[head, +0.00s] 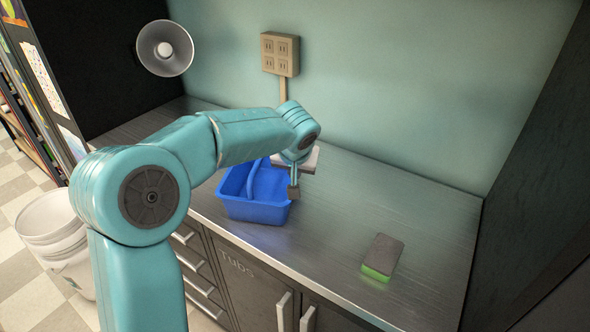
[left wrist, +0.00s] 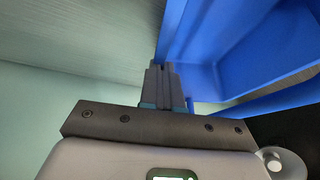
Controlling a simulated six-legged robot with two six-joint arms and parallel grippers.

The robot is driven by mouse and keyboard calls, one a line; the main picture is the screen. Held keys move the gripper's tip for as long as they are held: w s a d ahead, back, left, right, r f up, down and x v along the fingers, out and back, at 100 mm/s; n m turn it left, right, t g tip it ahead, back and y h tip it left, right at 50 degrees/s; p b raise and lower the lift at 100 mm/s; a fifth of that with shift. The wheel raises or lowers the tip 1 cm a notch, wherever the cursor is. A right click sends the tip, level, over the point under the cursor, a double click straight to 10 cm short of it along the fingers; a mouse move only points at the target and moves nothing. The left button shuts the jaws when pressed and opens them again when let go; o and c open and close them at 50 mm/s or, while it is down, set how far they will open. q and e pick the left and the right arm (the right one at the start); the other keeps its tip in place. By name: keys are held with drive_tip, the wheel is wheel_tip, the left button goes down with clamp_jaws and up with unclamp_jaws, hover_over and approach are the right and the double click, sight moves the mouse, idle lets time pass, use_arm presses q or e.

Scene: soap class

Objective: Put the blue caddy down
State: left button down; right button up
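The blue caddy (head: 240,208) with a raised middle handle is over the metal counter, near its front edge. It looks about level; I cannot tell whether its base touches the counter. My left gripper (head: 293,191) points down at the caddy's right rim. In the left wrist view the fingers (left wrist: 161,72) are close together, with the blue caddy wall (left wrist: 240,50) running from their tips, so they look shut on it. The arm hides part of the caddy's back. My right gripper is in neither view.
The metal counter (head: 420,215) is bare to the right, except for a green and grey sponge (head: 382,257) near the front. An outlet box (head: 280,54) and a round lamp (head: 165,48) are at the back. White buckets (head: 50,225) stand on the floor at left.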

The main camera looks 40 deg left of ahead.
use_arm(q)
drive_tip(key=c, duration=1.4)
unclamp_jaws()
drive_tip(key=shift+w+f, duration=0.2)
drive_tip(key=shift+w, duration=0.05)
drive_tip(key=shift+o, duration=0.2)
drive_tip(key=v, duration=1.2)
drive_tip(key=shift+r, duration=0.2)
drive_tip(key=shift+s, duration=0.1)
drive_tip(key=shift+s+r, duration=0.1)
drive_tip(key=shift+s, duration=0.05)
